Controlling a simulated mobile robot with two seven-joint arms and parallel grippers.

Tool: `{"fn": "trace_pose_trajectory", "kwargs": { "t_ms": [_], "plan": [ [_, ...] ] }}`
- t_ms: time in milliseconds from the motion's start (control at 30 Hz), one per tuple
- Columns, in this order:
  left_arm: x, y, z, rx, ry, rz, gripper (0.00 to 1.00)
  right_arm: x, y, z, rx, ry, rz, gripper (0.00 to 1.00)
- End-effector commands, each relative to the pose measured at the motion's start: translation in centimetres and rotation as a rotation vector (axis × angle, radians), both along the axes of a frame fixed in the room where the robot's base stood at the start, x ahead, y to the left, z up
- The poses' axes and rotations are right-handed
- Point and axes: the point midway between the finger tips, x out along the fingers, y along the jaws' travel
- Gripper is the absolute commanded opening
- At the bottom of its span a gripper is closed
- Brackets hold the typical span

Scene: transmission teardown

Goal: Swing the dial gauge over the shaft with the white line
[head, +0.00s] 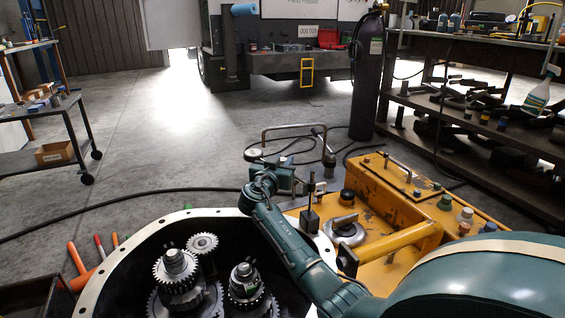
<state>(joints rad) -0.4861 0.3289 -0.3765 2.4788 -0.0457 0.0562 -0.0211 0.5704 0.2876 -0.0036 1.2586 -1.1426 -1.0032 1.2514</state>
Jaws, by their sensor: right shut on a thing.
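A dial gauge (252,155) with a pale round face is beyond the housing rim, at the far end of my right arm. Its stand (310,218), a dark block with a thin post, is beside the rim. My right gripper (284,172) is shut at the gauge's arm; the jaw contact is too small to see clearly. Two geared shafts stand inside the housing: a left shaft (175,262) and a right shaft (244,273). The right one seems to carry a pale mark, but I cannot make out a line. The gauge is away from both shafts. My left gripper is out of view.
The round housing (118,262) has a pale bolted rim. A small gear (203,243) stands between the shafts. A yellow casing (400,205) is to the right, under my right arm. Colored-handled tools (78,258) lie left. A dark gas cylinder (367,80) stands behind.

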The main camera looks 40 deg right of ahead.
Motion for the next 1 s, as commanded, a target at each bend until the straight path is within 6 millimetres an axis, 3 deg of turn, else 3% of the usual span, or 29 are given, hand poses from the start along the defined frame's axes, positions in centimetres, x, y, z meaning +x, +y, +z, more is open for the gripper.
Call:
{"fn": "trace_pose_trajectory", "kwargs": {
  "t_ms": [567, 767, 900, 1000],
  "plan": [
    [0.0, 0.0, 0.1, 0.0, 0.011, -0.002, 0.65, -0.1, 0.4, 0.0, 0.0, 0.001, 0.035, 0.0],
    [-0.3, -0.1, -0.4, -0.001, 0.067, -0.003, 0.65, -0.3, 1.5, 0.0, 0.001, 0.002, 0.14, 0.0],
    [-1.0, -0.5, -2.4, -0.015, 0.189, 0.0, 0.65, -0.6, 2.7, 0.2, 0.001, 0.003, 0.253, 0.0],
    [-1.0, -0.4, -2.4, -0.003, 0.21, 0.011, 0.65, -1.0, 3.7, 0.2, 0.002, 0.003, 0.346, 0.0]
  ]
}}
